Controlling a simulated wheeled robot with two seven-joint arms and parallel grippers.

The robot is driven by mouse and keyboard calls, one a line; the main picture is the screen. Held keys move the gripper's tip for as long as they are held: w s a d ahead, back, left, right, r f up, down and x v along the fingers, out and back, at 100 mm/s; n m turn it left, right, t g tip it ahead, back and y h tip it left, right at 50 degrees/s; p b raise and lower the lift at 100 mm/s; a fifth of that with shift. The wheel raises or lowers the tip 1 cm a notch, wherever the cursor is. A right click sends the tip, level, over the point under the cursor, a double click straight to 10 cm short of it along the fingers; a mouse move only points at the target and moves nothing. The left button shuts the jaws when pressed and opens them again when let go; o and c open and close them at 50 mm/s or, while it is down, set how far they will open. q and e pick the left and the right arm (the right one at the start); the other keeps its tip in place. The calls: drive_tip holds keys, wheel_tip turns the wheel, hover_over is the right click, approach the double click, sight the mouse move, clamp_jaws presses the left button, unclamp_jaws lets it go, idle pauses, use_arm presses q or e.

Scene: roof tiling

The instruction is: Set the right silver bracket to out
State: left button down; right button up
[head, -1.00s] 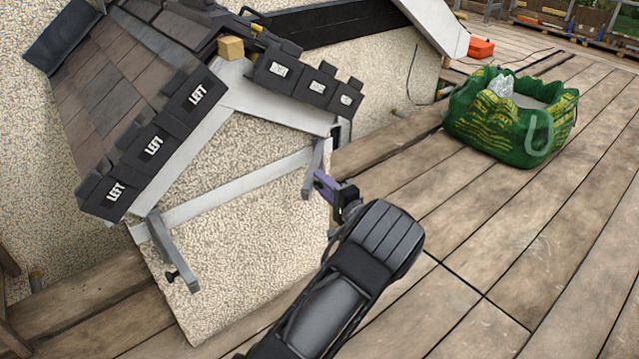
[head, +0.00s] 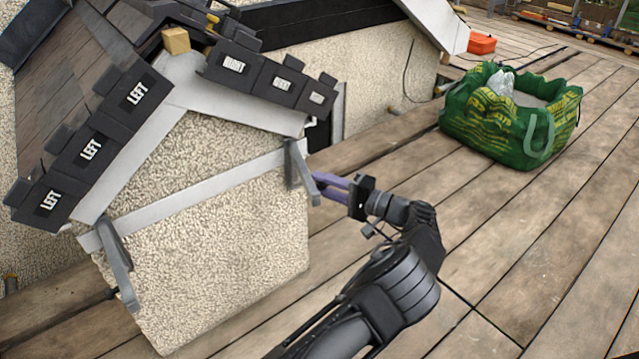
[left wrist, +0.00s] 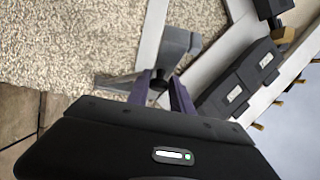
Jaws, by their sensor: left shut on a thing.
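The right silver bracket (head: 299,166) is a grey metal piece at the right end of the pale bar across the pebbled gable wall. Its arm sticks out from the wall, down and to the right in the head view. My left gripper (head: 322,188) has purple fingers, shut on the arm's outer part. The left silver bracket (head: 117,262) also stands out from the wall. My right gripper is not in view.
Dark tiles marked LEFT (head: 90,150) line the left roof edge, and more labelled tiles (head: 282,80) line the right edge above the bracket. A green bag (head: 500,120) stands on the wooden deck (head: 540,220). The deck between is clear.

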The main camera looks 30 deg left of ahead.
use_arm(q)
drive_tip(key=shift+s+f, duration=0.1)
drive_tip(key=shift+f, duration=0.2)
drive_tip(key=c, duration=1.3)
unclamp_jaws()
drive_tip(key=shift+a, duration=0.15)
drive_tip(key=shift+o, duration=0.3)
drive_tip(key=shift+r, duration=0.1)
